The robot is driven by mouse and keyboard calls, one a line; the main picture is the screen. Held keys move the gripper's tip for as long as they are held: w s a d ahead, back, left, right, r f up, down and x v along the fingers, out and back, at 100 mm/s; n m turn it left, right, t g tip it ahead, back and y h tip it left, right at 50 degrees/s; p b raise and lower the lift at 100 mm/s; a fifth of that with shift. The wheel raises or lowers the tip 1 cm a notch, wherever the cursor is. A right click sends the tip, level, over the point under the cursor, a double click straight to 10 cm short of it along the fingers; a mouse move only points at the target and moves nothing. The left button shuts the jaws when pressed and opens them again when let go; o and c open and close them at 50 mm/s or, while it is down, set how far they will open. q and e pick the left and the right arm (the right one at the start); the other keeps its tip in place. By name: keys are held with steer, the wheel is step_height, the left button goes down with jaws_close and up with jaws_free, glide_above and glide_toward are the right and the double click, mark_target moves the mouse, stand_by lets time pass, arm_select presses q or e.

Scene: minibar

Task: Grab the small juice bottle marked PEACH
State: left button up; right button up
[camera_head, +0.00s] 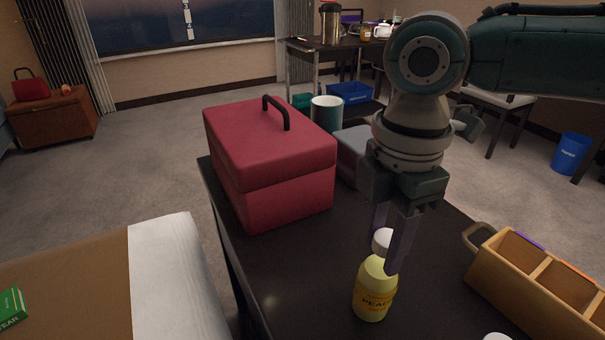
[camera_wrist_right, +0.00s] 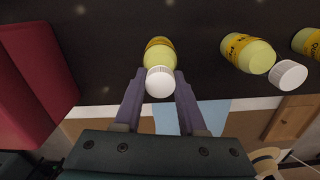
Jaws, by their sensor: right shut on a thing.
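A small yellow juice bottle (camera_head: 375,290) with a white cap stands upright on the dark tabletop. The readable part of its label in the head view says "PEAC". My right gripper (camera_head: 387,245) reaches down from above, its two purple fingers on either side of the bottle's cap and neck, shut on it. In the right wrist view the same bottle (camera_wrist_right: 160,55) sits between the fingertips. A second yellow bottle (camera_wrist_right: 245,52) stands to its right there, its label only partly readable. My left gripper is not in view.
A red box (camera_head: 270,165) stands at the table's left. A grey object (camera_head: 352,150) and teal-grey cup (camera_head: 327,112) are behind. A tan compartment caddy (camera_head: 540,285) is at right. Another yellow bottle (camera_wrist_right: 310,42) shows at the wrist view's edge.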

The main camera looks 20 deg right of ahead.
jaws_close()
stand_by(0.8)
